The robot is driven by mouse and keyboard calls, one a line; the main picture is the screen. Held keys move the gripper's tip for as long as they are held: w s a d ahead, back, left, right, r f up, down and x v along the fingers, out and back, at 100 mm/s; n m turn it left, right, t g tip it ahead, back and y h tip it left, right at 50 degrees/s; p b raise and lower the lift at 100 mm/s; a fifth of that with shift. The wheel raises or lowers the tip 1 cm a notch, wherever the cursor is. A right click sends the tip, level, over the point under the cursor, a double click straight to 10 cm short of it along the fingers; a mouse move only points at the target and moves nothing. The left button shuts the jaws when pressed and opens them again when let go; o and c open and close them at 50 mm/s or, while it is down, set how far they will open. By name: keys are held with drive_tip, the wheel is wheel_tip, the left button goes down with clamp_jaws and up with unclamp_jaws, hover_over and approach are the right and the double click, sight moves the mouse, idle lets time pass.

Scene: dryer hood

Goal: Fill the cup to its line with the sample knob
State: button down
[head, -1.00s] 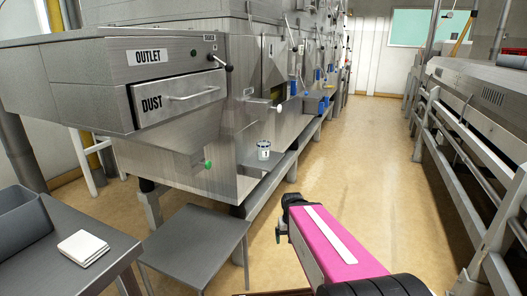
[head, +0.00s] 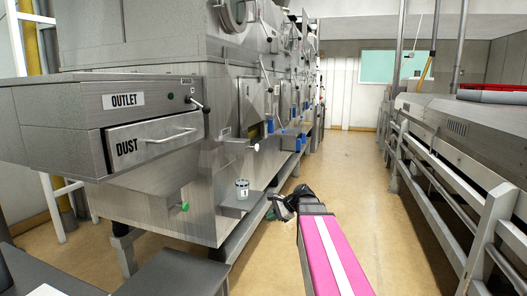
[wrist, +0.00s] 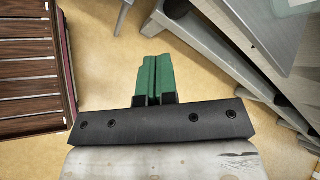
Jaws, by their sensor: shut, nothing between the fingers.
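A small clear cup (head: 242,189) with a label and a dark top edge stands upright on a small steel shelf (head: 238,208) on the side of the dryer. Its fill level is too small to tell. A white knob (head: 256,147) sticks out of the machine above the cup, and a green knob (head: 184,207) sits lower left. No label shows which is the sample knob. My gripper (head: 281,208) is just right of the shelf in the picture, apart from the cup. In the wrist view its green fingers (wrist: 153,80) are together and empty, above the floor.
The dust drawer (head: 153,140) and a black-tipped lever (head: 198,103) are at left. A grey table (head: 165,275) stands in front. Steel railing (head: 465,210) lines the right. The aisle floor (head: 345,170) between is clear. A slatted wooden surface (wrist: 30,70) shows in the wrist view.

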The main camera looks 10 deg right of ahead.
sight(258, 149)
drive_tip(key=w+d+r+m+t+y, duration=0.1)
drive_tip(key=w+d+r+m+y, duration=0.1)
drive_tip(key=r, duration=0.6)
drive_tip(key=w+d+r+m+t+y, duration=0.2)
drive_tip(key=d+r+m, duration=0.2)
drive_tip(key=r, duration=0.5)
drive_tip(key=w+d+r+m+t+y, duration=0.1)
drive_tip(key=w+d+r+m+y, duration=0.1)
drive_tip(key=d+r, duration=0.3)
wheel_tip(258, 149, up, 4)
drive_tip(key=shift+d+f+m+t+y, duration=0.15)
drive_tip(key=shift+m+t+y, duration=0.3)
drive_tip(key=shift+m, duration=0.25)
drive_tip(key=x, duration=1.4)
